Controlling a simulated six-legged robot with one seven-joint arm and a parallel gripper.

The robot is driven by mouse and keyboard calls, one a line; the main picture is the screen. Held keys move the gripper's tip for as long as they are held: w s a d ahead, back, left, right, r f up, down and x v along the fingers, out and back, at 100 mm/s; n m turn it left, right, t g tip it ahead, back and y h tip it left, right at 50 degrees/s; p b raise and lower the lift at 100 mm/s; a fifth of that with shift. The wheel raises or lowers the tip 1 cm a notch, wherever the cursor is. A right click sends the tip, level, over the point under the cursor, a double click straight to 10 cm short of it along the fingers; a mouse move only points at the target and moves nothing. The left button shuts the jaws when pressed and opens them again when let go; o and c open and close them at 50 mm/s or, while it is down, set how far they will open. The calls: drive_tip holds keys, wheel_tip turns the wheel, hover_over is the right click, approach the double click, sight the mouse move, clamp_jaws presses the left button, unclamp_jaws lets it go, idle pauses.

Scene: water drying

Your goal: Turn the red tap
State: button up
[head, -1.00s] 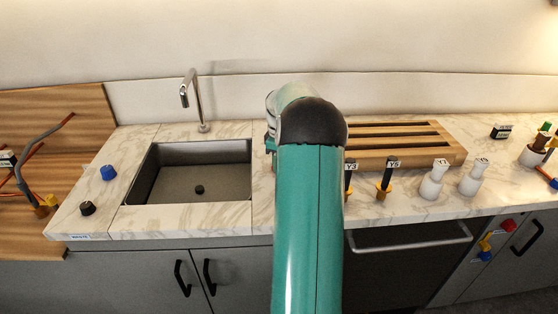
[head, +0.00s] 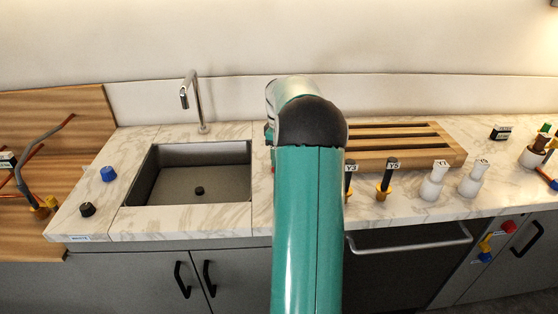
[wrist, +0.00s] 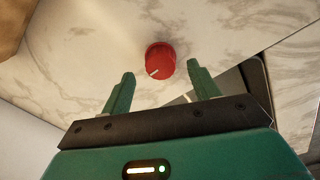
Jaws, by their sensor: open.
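The red tap (wrist: 160,60) is a round red knob with a white pointer line, set on the marble counter in the wrist view. My gripper (wrist: 160,82) is open, its two green fingers apart. In that view the knob shows between and just beyond the fingertips, and nothing is held. I cannot tell the exact gap between fingers and knob. In the head view my teal arm covers the area right of the sink and hides most of the red tap and the gripper.
The sink (head: 170,189) with a chrome faucet (head: 200,105) lies left of my arm. A blue knob (head: 108,173) and a black knob (head: 87,209) sit left of it. A slatted wooden rack (head: 440,158), labelled sticks and white bottles (head: 432,182) stand on the right.

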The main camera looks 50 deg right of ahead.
wheel_tip(320, 180, up, 10)
idle(0.3)
drive_tip(key=shift+r, duration=0.1)
idle(0.3)
drive_tip(key=w+a+r+m+t+h, duration=0.1)
drive_tip(key=a+r, duration=0.3)
drive_tip(key=a, duration=0.9)
drive_tip(key=w+a+r+t+h, duration=0.1)
drive_tip(key=a+r, duration=0.3)
drive_tip(key=a, duration=1)
drive_tip(key=s+a+f+m+t+y, duration=0.1)
drive_tip(key=s+a+f, duration=0.2)
drive_tip(key=s+a, duration=0.5)
drive_tip(key=s+a+f+m+t+y, duration=0.1)
drive_tip(key=s+a+f+t, duration=0.1)
drive_tip(key=s+a, duration=0.5)
drive_tip(key=a+f, duration=0.1)
drive_tip(key=a, duration=0.5)
drive_tip(key=shift+s+a+f+t, duration=0.3)
drive_tip(key=shift+s+a+f, duration=0.05)
drive_tip(key=shift+s+f, duration=0.05)
